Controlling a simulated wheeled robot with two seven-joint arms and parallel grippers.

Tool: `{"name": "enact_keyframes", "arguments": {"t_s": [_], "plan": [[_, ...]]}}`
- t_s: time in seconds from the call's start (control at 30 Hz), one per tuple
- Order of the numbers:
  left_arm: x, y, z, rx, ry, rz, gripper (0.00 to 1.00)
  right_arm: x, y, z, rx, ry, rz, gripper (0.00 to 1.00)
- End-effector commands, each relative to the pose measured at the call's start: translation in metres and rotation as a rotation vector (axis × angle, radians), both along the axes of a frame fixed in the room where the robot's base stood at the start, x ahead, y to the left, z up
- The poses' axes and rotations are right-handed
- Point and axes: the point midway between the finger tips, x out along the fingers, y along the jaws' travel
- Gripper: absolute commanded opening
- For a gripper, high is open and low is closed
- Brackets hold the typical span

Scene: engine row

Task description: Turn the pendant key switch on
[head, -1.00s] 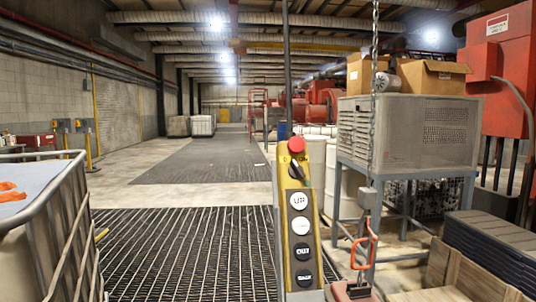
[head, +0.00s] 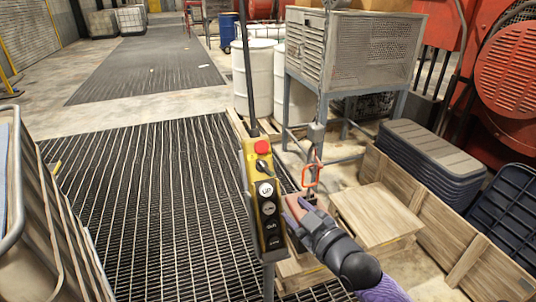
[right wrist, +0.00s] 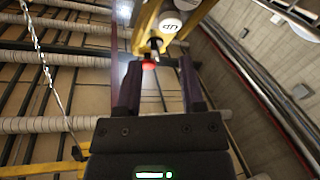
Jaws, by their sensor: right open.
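The yellow pendant (head: 250,190) hangs upright in the middle of the head view. It has a red mushroom button (head: 261,147) on top, a black key switch (head: 262,166) below that, then a column of round buttons starting with UP (head: 265,189). My right gripper (head: 294,212) is just right of the pendant's lower half, below the key switch. In the right wrist view, the open fingers (right wrist: 156,75) have the red button (right wrist: 148,65) and black key switch (right wrist: 156,45) between or beyond them; contact cannot be told. My left gripper is out of view.
A hook (head: 311,175) on a chain hangs close by the right gripper. A wooden crate (head: 375,215) and stacked dark bins (head: 430,165) stand right. A metal cabinet (head: 350,55) stands behind. The floor grating (head: 150,190) is clear.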

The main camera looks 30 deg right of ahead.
Motion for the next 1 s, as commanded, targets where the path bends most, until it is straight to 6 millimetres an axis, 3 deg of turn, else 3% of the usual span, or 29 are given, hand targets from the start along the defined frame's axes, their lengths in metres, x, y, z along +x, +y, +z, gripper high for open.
{"name": "enact_keyframes", "arguments": {"t_s": [0.03, 0.13, 0.27, 0.5, 0.6, 0.97, 1.0], "plan": [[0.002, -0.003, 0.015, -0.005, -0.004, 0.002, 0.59, 0.001, 0.003, 0.029, -0.01, -0.035, 0.013, 0.5], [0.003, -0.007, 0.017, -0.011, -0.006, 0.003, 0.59, 0.003, 0.006, 0.047, -0.022, -0.073, 0.027, 0.5], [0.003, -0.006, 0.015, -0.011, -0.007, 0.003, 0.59, 0.023, 0.006, 0.046, -0.021, -0.079, 0.028, 0.5], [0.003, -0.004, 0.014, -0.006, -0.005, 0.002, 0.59, 0.079, 0.006, 0.045, -0.022, -0.076, 0.026, 0.5], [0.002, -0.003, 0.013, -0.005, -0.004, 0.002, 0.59, 0.092, 0.006, 0.044, -0.022, -0.075, 0.027, 0.5], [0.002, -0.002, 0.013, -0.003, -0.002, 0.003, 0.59, 0.1, 0.006, 0.043, -0.022, -0.073, 0.027, 0.5], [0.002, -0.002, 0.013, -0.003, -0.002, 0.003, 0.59, 0.1, 0.007, 0.043, -0.022, -0.073, 0.027, 0.44]]}}
